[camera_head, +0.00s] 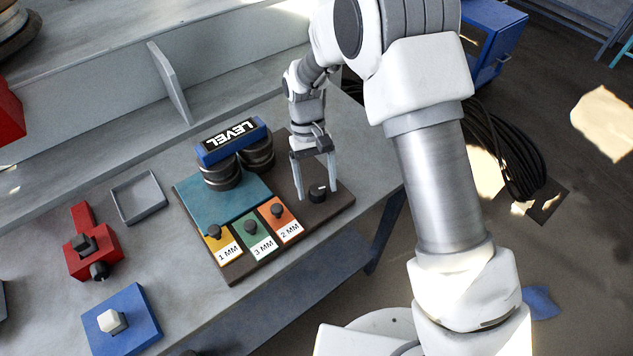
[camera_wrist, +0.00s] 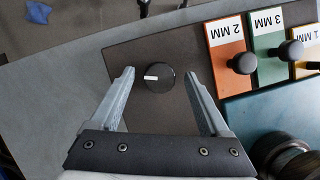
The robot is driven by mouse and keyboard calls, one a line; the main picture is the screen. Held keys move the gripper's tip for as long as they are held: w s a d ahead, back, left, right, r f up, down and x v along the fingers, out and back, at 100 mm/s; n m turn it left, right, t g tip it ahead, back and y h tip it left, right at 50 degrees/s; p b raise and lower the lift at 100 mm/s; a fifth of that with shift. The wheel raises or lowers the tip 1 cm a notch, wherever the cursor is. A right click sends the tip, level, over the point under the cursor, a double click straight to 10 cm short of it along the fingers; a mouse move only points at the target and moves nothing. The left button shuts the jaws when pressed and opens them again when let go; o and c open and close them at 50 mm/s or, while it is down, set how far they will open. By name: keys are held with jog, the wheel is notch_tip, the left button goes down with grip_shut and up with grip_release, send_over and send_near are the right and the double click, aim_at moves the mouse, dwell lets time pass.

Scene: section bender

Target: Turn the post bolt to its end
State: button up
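A round black knob (camera_head: 318,194) with a white mark stands on the right part of a dark brown board (camera_head: 335,206). I take it for the post bolt, though no label shows. In the wrist view the knob (camera_wrist: 160,77) lies between my fingertips, its white mark pointing left. My gripper (camera_head: 316,188) points down over the knob and is open, one finger on each side. In the wrist view my gripper (camera_wrist: 159,74) shows a gap between each finger and the knob. How low the fingertips reach beside it I cannot tell.
Yellow, green and orange plates (camera_head: 276,220) with black knobs stand near the board's front. A blue LEVEL bar (camera_head: 231,140) lies across dark rollers behind. A grey tray (camera_head: 139,197), a red block (camera_head: 92,253) and a blue block (camera_head: 122,322) are to the left.

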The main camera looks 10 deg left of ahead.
jog(key=shift+r, duration=0.1)
jog(key=v, duration=1.7)
jog(key=shift+p, duration=0.4)
jog(key=shift+r, duration=0.1)
jog(key=t+y+b, duration=0.2)
jog(key=t+b, duration=0.2)
jog(key=b, duration=0.4)
send_near(317, 189)
notch_tip(317, 189, down, 9)
jog(key=b, duration=0.2)
jog(key=shift+d+b, duration=0.15)
jog(key=shift+b, duration=0.2)
jog(key=shift+c, duration=0.3)
grip_shut()
